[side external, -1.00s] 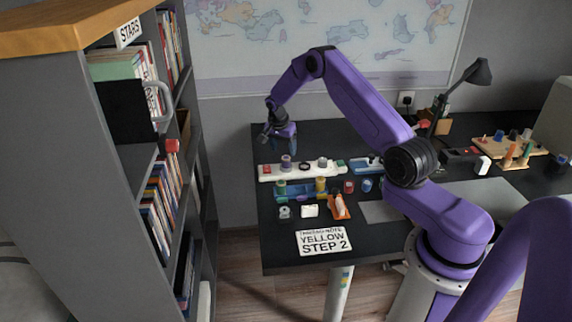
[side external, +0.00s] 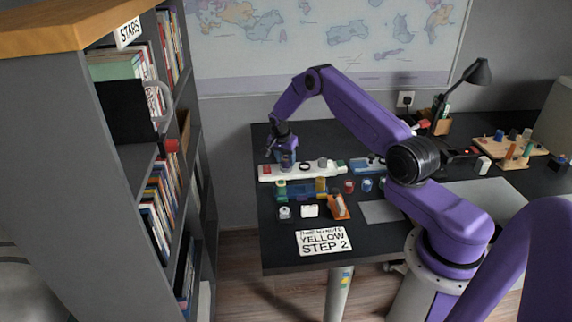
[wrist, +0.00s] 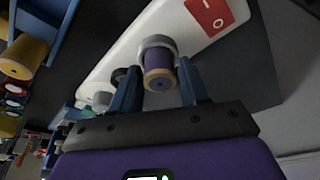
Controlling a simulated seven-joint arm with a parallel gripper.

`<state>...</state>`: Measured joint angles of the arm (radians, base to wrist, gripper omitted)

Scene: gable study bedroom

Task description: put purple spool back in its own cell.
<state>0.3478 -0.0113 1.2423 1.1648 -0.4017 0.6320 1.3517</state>
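The purple spool (wrist: 158,61) stands on the white power strip (side external: 265,174), close to its red switch in the wrist view. Its tan end faces the wrist camera, and a pale grey collar-like shape shows behind it. My gripper (wrist: 158,76) is open, with one blue finger on each side of the spool and visible gaps between. In the side view my gripper (side external: 286,160) is low over the left part of the strip and hides most of the spool. The blue holder (side external: 308,187) sits in front of the strip, with a yellow spool (wrist: 24,56) at it; its cells are not clear.
Several small items stand in front of and beside the holder, including a white block (side external: 310,211) and an orange tool (side external: 339,206). A note card (side external: 323,241) lies at the desk's front edge. The grey bookshelf (side external: 120,200) stands left of the desk.

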